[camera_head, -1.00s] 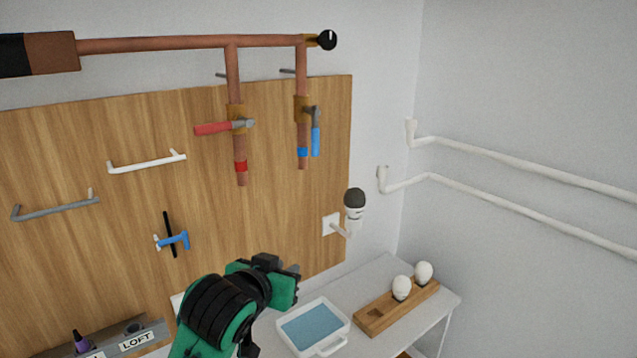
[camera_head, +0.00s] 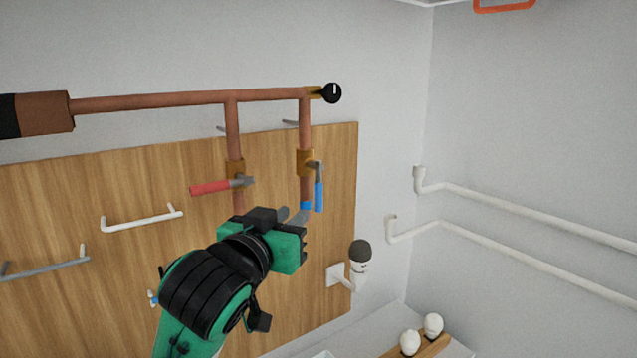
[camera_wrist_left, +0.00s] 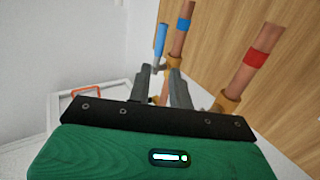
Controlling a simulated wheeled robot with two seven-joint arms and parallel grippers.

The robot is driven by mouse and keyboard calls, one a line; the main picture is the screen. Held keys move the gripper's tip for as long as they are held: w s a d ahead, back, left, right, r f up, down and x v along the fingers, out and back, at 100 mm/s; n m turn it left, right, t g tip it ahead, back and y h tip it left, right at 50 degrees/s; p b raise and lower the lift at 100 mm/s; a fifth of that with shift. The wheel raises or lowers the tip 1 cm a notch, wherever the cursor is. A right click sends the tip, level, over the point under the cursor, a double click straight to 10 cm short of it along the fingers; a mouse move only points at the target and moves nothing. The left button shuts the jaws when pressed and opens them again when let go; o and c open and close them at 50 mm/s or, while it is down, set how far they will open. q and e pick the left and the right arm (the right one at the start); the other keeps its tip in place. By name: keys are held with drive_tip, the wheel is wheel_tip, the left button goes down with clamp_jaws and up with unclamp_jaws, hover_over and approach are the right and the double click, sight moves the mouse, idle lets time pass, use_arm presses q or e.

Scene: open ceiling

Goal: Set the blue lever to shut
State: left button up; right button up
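The blue lever (camera_head: 319,196) hangs straight down beside the right-hand copper drop pipe (camera_head: 305,133), in line with it, below a brass valve body (camera_head: 305,162). My left gripper (camera_head: 294,214) is just below and left of the lever's lower end in the head view. Its two grey fingers are apart with nothing held between them. In the left wrist view the blue lever (camera_wrist_left: 160,42) shows beyond the fingertips (camera_wrist_left: 160,76), roughly in line with the gap; I see no clear contact. My right gripper is in neither view.
The red lever (camera_head: 210,187) lies across the left-hand drop pipe (camera_head: 233,130), close to my left gripper. A wooden board (camera_head: 90,230) backs the pipes. A white wall fixture with a dark-capped bulb (camera_head: 360,255) is below right. White pipes (camera_head: 530,212) run along the right wall.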

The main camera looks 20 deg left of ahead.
sight(317, 195)
use_arm(q)
drive_tip(key=w+p, duration=0.2)
drive_tip(key=w, duration=0.1)
drive_tip(key=w+p, duration=0.3)
drive_tip(key=w, duration=0.1)
drive_tip(key=w+p, duration=0.2)
drive_tip(key=w, duration=0.1)
drive_tip(key=shift+w+d, duration=0.3)
drive_tip(key=shift+d, duration=0.1)
drive_tip(key=shift+w+p, duration=0.55)
drive_tip(key=shift+w, duration=0.15)
drive_tip(key=shift+w+d+f, duration=0.1)
drive_tip(key=shift+w, duration=0.15)
clamp_jaws()
